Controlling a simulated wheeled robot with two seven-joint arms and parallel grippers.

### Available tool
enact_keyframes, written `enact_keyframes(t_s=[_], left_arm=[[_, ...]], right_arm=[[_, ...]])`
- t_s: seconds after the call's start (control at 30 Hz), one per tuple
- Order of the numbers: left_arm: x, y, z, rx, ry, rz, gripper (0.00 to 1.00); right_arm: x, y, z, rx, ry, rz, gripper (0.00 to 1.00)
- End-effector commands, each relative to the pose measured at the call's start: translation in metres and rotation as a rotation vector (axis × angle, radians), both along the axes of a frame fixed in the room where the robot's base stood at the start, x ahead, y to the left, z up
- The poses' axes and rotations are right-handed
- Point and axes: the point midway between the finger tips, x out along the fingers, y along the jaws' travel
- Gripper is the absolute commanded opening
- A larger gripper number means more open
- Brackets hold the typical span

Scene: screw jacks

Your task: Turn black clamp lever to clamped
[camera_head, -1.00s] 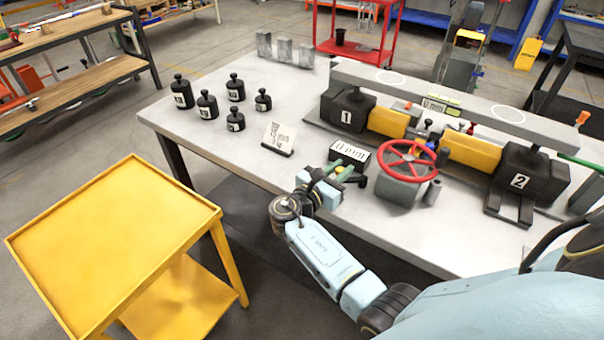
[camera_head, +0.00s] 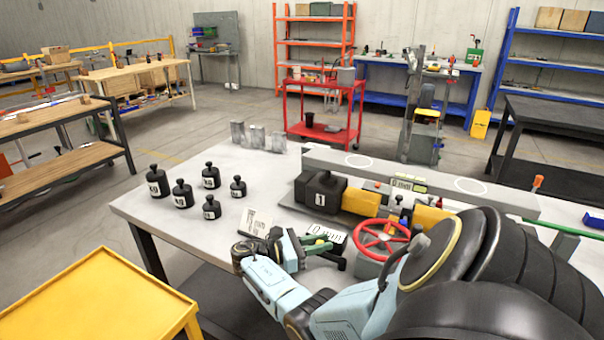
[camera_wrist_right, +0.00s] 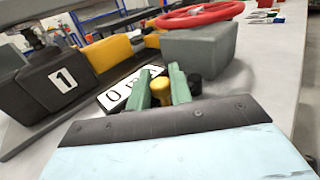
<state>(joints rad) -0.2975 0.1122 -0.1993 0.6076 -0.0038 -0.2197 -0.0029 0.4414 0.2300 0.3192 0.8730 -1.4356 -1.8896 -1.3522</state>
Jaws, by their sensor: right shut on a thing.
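My right gripper (camera_head: 318,245) is low over the table, beside the "0 mm" plate (camera_head: 327,233). Its green fingers also show in the right wrist view (camera_wrist_right: 161,90). They are shut on a part with a yellow knob (camera_wrist_right: 160,88), which seems to belong to the black clamp lever. The lever's shape is mostly hidden by the fingers and hand. A black round part (camera_wrist_right: 194,85) shows just outside the right finger in the wrist view. The red handwheel (camera_head: 380,238) stands close to the right of the fingers. My left gripper is not in view.
Several black weights (camera_head: 181,193) stand at the left, near a small card (camera_head: 256,222). A yellow cart (camera_head: 95,305) is at the lower left.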

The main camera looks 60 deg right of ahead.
Motion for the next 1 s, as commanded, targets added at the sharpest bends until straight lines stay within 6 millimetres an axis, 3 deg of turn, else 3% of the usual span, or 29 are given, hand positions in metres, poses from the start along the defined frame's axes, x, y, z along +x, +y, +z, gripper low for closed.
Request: enact_keyframes(t_s=[0.47, 0.5, 0.63, 1.0], left_arm=[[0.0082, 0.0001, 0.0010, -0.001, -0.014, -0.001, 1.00], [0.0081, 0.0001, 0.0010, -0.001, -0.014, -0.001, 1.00], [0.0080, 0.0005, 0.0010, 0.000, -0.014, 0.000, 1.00], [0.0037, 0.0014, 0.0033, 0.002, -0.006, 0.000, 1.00]], right_arm=[[-0.0054, -0.0061, 0.0017, -0.007, 0.002, -0.023, 0.00], [-0.0054, -0.0061, 0.0018, -0.008, 0.003, -0.022, 0.25], [-0.0049, -0.0053, 0.0013, -0.006, 0.003, -0.021, 0.41], [-0.0034, 0.0005, 0.0010, -0.002, 0.003, -0.020, 0.41]])
